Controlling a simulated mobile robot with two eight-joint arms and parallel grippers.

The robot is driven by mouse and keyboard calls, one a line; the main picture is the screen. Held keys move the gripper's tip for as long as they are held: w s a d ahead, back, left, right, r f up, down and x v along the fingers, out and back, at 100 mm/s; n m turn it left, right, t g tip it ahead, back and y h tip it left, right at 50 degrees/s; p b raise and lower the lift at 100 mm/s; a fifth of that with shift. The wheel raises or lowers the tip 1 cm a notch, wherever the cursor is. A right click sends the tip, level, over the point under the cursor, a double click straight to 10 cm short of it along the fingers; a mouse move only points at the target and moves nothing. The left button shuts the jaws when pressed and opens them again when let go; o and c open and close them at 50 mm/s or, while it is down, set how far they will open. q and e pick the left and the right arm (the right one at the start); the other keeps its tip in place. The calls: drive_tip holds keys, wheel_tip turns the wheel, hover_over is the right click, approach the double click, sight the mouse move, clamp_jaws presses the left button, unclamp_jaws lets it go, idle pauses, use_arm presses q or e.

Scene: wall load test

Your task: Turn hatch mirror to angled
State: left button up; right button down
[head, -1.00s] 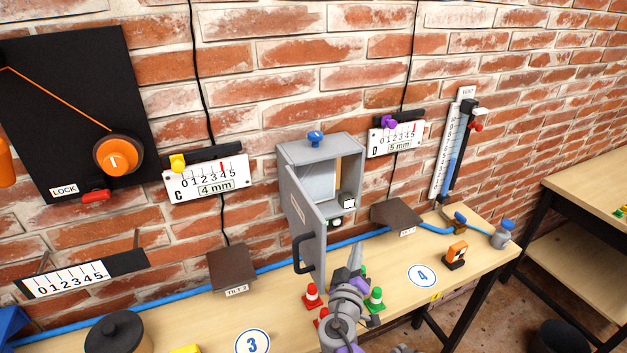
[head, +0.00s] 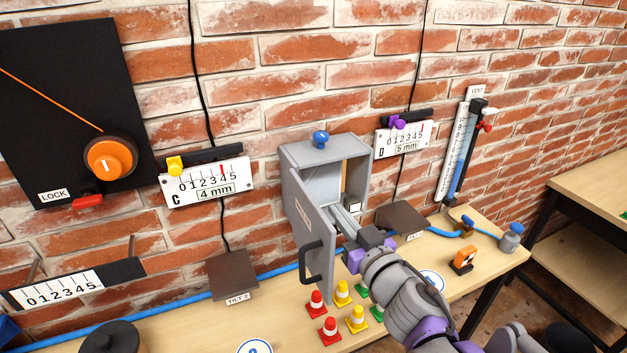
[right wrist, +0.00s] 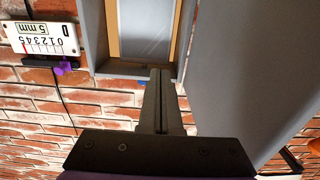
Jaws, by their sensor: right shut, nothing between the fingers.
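A grey wall hatch box (head: 355,160) has its door (head: 310,240) swung open toward the left. In the right wrist view a pale mirror-like pane (right wrist: 145,28) stands inside the box (right wrist: 135,69), with a tan surface beside it. In the head view the pane is hard to make out. My right gripper (head: 340,214) is shut and empty, pointing into the opening beside the door. In the right wrist view its fingers (right wrist: 157,85) reach toward the box's edge; I cannot tell whether they touch it. My left gripper is out of view.
Several red, yellow and green cones (head: 342,293) stand on the bench below the door. A brown tilted block (head: 402,217) is right of the box. Scale D (head: 403,142) hangs on the wall to its right. A blue knob (head: 320,138) sits on top.

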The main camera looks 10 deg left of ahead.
sight(308, 174)
drive_tip(key=p+x, duration=0.2)
drive_tip(key=x, duration=0.9)
drive_tip(key=shift+w+a+r+p, duration=0.1)
drive_tip(key=shift+w+a+p, duration=0.05)
drive_tip(key=shift+w+p, duration=0.2)
drive_tip(key=shift+w+a, duration=0.25)
drive_tip(key=shift+w, duration=0.15)
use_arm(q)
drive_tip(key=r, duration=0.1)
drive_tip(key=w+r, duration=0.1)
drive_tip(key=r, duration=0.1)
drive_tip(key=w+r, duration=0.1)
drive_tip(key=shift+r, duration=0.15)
use_arm(e)
drive_tip(key=shift+s, duration=0.1)
